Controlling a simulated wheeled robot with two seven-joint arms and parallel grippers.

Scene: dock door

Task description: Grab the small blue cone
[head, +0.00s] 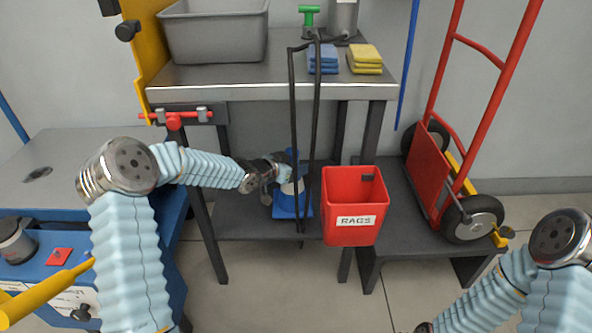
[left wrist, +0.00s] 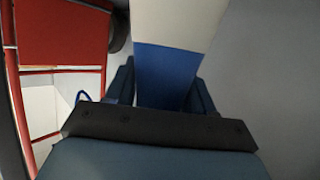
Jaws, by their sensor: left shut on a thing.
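The small blue cone (head: 291,206) is on the lower shelf of the bench, with a blue base and a white band. My left gripper (head: 284,172) is shut on its upper part. In the left wrist view the cone (left wrist: 168,75) fills the space between the fingers, blue with a white band. I cannot tell whether its base touches the shelf.
A black upright frame (head: 293,120) stands close beside the cone. A red RAGS bin (head: 352,225) hangs just right of it. The bench top (head: 285,72) is above, with a grey tub (head: 214,32) and sponges. A red hand truck (head: 430,175) stands at the right.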

